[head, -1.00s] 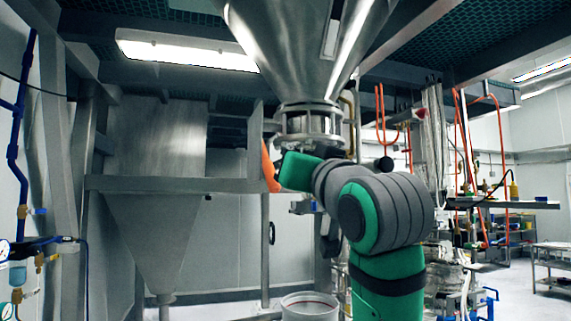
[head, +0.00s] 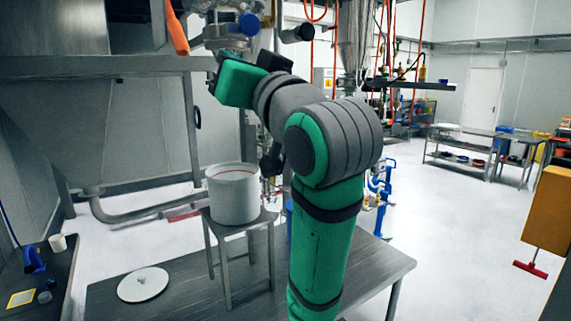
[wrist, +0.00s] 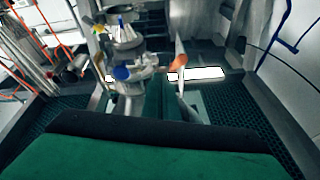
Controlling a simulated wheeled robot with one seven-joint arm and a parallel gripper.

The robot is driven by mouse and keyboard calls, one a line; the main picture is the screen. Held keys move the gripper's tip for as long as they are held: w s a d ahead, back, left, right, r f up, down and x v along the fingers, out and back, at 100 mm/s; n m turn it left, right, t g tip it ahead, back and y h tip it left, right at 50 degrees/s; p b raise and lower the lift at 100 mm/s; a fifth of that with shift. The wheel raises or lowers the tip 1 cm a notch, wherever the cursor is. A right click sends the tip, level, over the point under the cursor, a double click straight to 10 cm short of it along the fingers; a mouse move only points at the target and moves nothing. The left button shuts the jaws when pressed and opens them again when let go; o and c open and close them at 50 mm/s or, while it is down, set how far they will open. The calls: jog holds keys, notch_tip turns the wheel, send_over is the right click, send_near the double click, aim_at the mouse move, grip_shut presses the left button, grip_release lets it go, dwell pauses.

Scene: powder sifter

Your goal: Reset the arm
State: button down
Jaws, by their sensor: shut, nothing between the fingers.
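My arm, green and grey, rises from the lower middle of the head view and bends left at its elbow.
The white drum (head: 233,192) stands on a small metal stool (head: 224,224) on the table (head: 340,283). A white round lid (head: 143,284) lies left of the stool. The sifter's outlet, with a blue cap (wrist: 122,73) and orange handle (wrist: 180,52), is near my arm.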

jog(key=w+d+f+m+t+h, duration=0.1)
jog(key=w+f+m+h, duration=0.15)
jog(key=f, duration=0.65)
jog(key=w+d+f+m+h, duration=0.15)
jog(key=w+f, duration=0.25)
jog(key=f, duration=0.6)
jog(key=w+d+f+m+t+h, duration=0.1)
jog(key=w+f, duration=0.3)
jog(key=f, duration=0.5)
jog(key=s+d+f+m+h, duration=0.1)
jog(key=s+d+f+h, duration=0.15)
jog(key=f, duration=1.05)
jog(key=s+d+f+m+h, duration=0.15)
jog(key=s+f, duration=0.25)
jog(key=f, duration=0.9)
jog(key=s+d+f+g+h, duration=0.2)
jog(key=s+f+g+h, duration=0.1)
jog(key=s+f, duration=1.6)
jog(key=s+f+n+g, duration=0.1)
jog(key=s+f+n, duration=0.2)
jog(key=s, duration=2.2)
jog(key=shift+d+h, duration=0.15)
jog(key=shift+h, duration=0.15)
